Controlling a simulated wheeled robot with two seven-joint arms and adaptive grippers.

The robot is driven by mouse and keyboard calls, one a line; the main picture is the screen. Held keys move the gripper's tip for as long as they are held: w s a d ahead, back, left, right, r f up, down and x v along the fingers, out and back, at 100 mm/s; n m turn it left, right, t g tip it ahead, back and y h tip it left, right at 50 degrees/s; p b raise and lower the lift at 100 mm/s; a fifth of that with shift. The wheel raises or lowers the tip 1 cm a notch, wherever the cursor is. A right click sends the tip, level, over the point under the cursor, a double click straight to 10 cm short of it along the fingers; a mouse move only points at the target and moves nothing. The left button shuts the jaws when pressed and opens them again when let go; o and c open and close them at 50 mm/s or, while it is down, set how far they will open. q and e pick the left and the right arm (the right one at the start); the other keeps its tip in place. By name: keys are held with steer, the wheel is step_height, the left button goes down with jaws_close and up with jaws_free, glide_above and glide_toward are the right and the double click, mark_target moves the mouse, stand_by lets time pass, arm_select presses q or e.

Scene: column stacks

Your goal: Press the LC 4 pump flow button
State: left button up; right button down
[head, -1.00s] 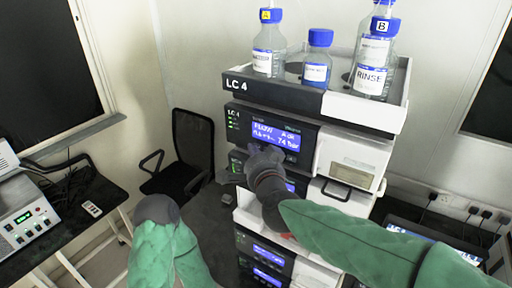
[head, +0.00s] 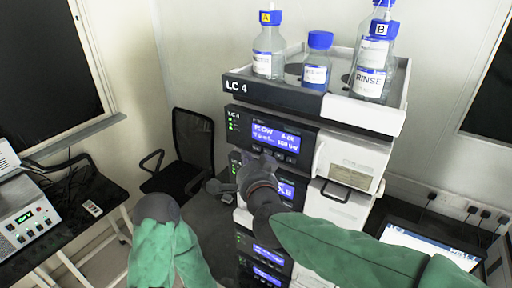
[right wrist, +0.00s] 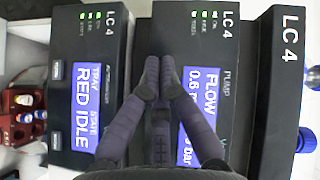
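The LC 4 pump (head: 240,118) is a dark module with a lit blue screen (head: 275,139), high in the stack. It also shows in the right wrist view (right wrist: 185,30), turned sideways, with a blue screen (right wrist: 203,110) reading FLOW. Small buttons (head: 287,157) show below the screen in the head view. My right gripper (head: 258,163) is at the pump's lower front; in the right wrist view its fingers (right wrist: 152,82) are together and empty, over the strip beside the screen. They hide part of that strip; contact cannot be told. My left gripper (head: 157,208) is low at left, its fingers unclear.
An autosampler module (right wrist: 88,28) sits directly below the pump. A tray (head: 365,113) with several blue-capped bottles tops the stack. A black chair (head: 192,140) stands left of it, and a bench (head: 88,190) with an instrument is farther left.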

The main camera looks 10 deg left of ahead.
steer(key=shift+s+a+p, duration=0.2)
steer(key=shift+s+a, duration=0.1)
steer(key=shift+s, duration=0.55)
steer(key=shift+s+a+p, duration=0.2)
steer(key=shift+s+a, duration=0.05)
steer(key=shift+s, duration=0.6)
